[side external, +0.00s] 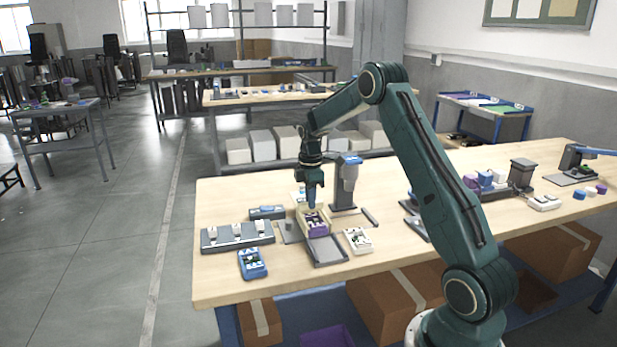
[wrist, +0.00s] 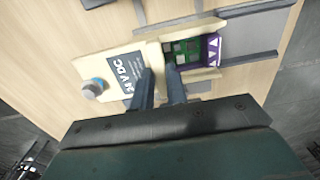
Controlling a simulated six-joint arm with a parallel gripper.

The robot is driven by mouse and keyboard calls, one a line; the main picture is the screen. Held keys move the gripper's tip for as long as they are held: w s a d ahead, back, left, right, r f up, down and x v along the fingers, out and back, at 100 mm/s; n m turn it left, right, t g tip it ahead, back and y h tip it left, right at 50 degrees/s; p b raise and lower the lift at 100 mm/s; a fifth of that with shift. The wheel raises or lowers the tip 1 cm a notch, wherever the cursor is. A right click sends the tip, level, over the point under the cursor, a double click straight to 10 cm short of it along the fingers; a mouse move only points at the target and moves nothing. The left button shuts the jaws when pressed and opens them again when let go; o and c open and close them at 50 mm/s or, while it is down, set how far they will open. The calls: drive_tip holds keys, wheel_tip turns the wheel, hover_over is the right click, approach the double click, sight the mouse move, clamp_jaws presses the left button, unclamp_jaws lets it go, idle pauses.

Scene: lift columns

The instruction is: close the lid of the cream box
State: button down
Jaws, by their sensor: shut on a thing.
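The cream box (side external: 304,212) is on the wooden table in the side view, with a purple-edged green device (side external: 316,225) in it. In the wrist view the box (wrist: 205,76) shows right of the fingers, with the device (wrist: 190,50) exposed. The lid (wrist: 112,68) is open to the left, with a dark 24VDC label and a round blue-topped knob (wrist: 92,88). My gripper (side external: 312,203) points down at the box. In the wrist view its fingers (wrist: 160,74) straddle a cream edge between lid and box and are shut on it, apparently the lid's. The exact contact is partly hidden.
A grey tray (side external: 327,250) lies in front of the box. A grey stand with a blue top (side external: 346,180) rises close behind right. A grey rack (side external: 237,236), a blue device (side external: 252,264) and a white device (side external: 358,241) are nearby.

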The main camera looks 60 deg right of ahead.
drive_tip(key=shift+s+a, duration=2.7)
drive_tip(key=c, duration=1.5)
unclamp_jaws()
drive_tip(key=shift+o, duration=0.2)
drive_tip(key=shift+r, duration=0.1)
wheel_tip(320, 180, up, 6)
drive_tip(key=shift+f, duration=0.1)
